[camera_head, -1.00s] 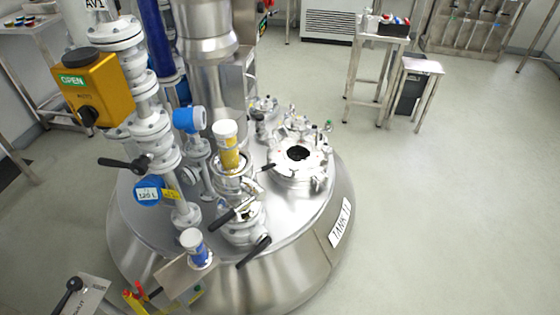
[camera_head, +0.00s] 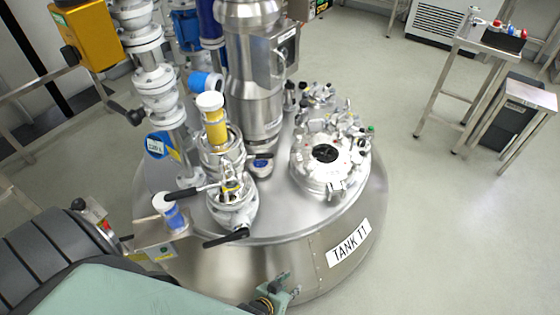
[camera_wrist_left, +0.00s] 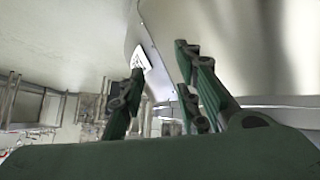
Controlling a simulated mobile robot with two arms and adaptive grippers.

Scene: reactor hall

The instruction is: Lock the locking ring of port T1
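The steel tank (camera_head: 290,270) carries a label (camera_head: 348,242) reading TANK T1. On its top, a white-capped cylinder with a yellow band (camera_head: 215,128) stands upright in a flanged port fitting (camera_head: 222,160). Below that fitting sits a valve with black-handled levers (camera_head: 225,238). The locking ring cannot be told apart for certain in the fitting. My left gripper (camera_head: 277,292) is low in front of the tank's side, below the port; its arm hides part of it. In the left wrist view, its green fingers (camera_wrist_left: 160,68) are spread with nothing between them, beside the tank wall.
A blue-banded, white-capped cylinder (camera_head: 170,212) stands at the tank's left front. A round clamped hatch (camera_head: 325,158) is on the right of the top. A thick steel column (camera_head: 250,75) and flanged piping (camera_head: 155,80) rise behind.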

